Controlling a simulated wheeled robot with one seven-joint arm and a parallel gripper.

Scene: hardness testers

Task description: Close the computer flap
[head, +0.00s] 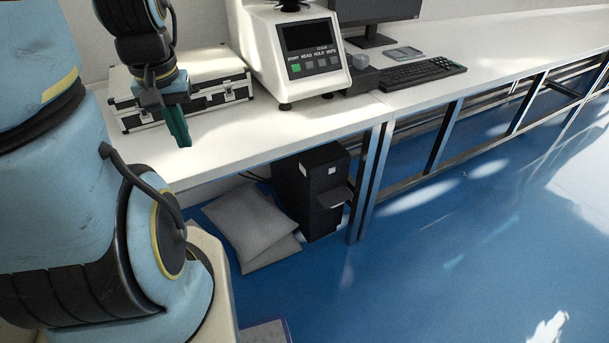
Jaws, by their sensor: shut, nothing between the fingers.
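The black computer (307,185) stands upright on the blue floor under the white bench. Its flap (334,196) sticks out from the front, folded down and open. My gripper (184,143) is above the bench at the left, in front of a silver case. It points down with its green fingers shut and nothing between them. It is up and to the left of the computer, well apart from the flap.
A silver case (224,76) and a hardness tester (300,85) stand on the bench (240,128), with a keyboard (423,73) and monitor further right. Grey cushion-like bags (246,222) lie left of the computer. A bench leg (366,190) stands close right of the flap. The floor in front is clear.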

